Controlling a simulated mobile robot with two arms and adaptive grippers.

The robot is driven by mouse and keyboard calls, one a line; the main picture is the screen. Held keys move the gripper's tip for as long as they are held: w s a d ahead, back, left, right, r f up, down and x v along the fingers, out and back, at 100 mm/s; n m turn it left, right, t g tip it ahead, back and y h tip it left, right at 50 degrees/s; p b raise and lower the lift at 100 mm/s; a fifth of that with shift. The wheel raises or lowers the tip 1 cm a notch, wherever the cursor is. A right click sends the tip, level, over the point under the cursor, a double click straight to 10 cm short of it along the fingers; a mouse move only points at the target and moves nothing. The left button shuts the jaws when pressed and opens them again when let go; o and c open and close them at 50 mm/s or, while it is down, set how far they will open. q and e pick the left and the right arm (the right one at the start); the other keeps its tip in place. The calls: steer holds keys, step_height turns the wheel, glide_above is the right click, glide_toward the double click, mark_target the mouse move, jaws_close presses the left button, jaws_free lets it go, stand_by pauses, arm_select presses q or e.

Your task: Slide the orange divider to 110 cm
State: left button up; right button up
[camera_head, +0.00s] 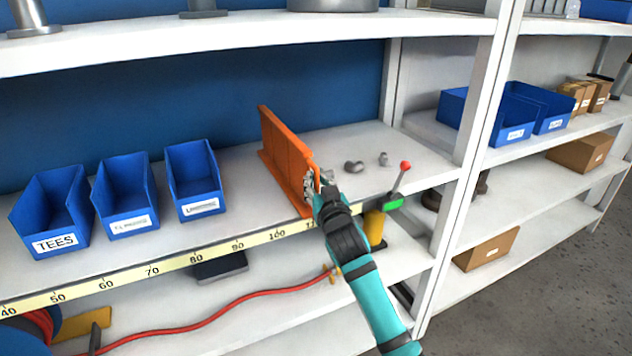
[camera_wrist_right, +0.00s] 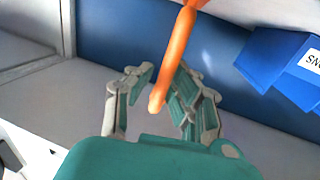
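The orange divider (camera_head: 283,150) stands upright on the middle shelf, running from back to front. Its front lower end is close to the partly hidden mark right of 100 on the yellow scale (camera_head: 258,239). My right gripper (camera_head: 312,188) is at the divider's front edge and hides part of it. In the right wrist view, the fingers of the gripper (camera_wrist_right: 163,88) are apart, with the divider (camera_wrist_right: 176,50) between them. A gap shows on the left finger's side; contact on the other side is unclear. My left gripper is not in view.
Blue bins (camera_head: 127,194) stand left of the divider. Small grey fittings (camera_head: 353,167) lie to its right, with a red-knobbed lever (camera_head: 404,167) near the shelf's front edge. A white upright (camera_head: 480,110) borders this bay on the right. The shelf between bins and divider is clear.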

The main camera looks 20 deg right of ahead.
steer(key=shift+o, duration=1.3)
steer(key=shift+r, duration=0.2)
steer(key=shift+a, duration=0.1)
steer(key=s+a, duration=0.2)
steer(key=s, duration=1)
steer(key=shift+w, duration=0.1)
